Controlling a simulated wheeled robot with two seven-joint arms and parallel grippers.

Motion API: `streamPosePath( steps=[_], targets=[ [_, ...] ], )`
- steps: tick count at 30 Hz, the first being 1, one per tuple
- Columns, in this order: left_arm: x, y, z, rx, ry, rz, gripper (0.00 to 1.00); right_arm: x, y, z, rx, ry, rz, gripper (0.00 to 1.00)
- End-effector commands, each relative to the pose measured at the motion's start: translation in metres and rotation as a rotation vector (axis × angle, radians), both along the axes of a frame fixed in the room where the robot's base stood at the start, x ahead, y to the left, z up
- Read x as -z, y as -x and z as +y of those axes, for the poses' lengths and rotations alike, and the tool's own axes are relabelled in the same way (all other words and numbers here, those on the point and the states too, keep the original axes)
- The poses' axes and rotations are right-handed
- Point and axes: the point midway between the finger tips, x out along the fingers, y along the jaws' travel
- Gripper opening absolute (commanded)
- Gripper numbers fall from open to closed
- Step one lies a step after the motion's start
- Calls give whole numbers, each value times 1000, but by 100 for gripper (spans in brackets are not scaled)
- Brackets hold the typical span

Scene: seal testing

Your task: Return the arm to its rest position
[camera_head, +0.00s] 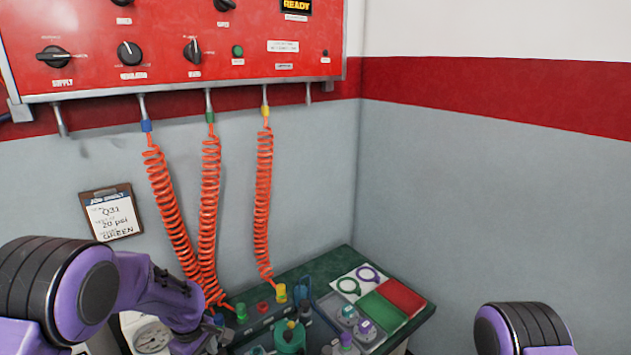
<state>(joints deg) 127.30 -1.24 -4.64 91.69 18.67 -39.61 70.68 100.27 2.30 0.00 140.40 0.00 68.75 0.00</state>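My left arm comes in from the lower left, purple and black. Its dark gripper end (217,341) is low in the picture, beside the left part of the green bench (328,262). Its fingers are small and partly hidden, so I cannot tell whether they are open or hold anything. A purple and black joint of my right arm shows at the lower right. My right gripper is out of the picture.
A red control panel (180,45) hangs on the wall, with coiled orange hoses (263,190) reaching down to the bench. The bench holds a teal fixture (289,338), coloured fittings and red and green pads (402,297). A gauge (152,338) sits by my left wrist. A clipboard (112,212) hangs left.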

Motion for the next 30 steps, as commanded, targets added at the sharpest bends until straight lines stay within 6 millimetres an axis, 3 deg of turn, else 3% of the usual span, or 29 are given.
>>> streamPosePath(
  steps=[8,14,17,21,25,30],
  targets=[
    [56,38,1,68,-13,-33,67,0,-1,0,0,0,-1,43],
    [108,90,4,165,-53,-75,67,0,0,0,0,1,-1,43],
    [134,131,7,234,-92,-97,67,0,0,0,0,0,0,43],
    [158,204,14,361,-176,-128,67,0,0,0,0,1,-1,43],
    [159,262,21,468,-260,-143,67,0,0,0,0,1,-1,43],
    [142,322,30,586,-362,-138,67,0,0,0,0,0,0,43]
  ],
)
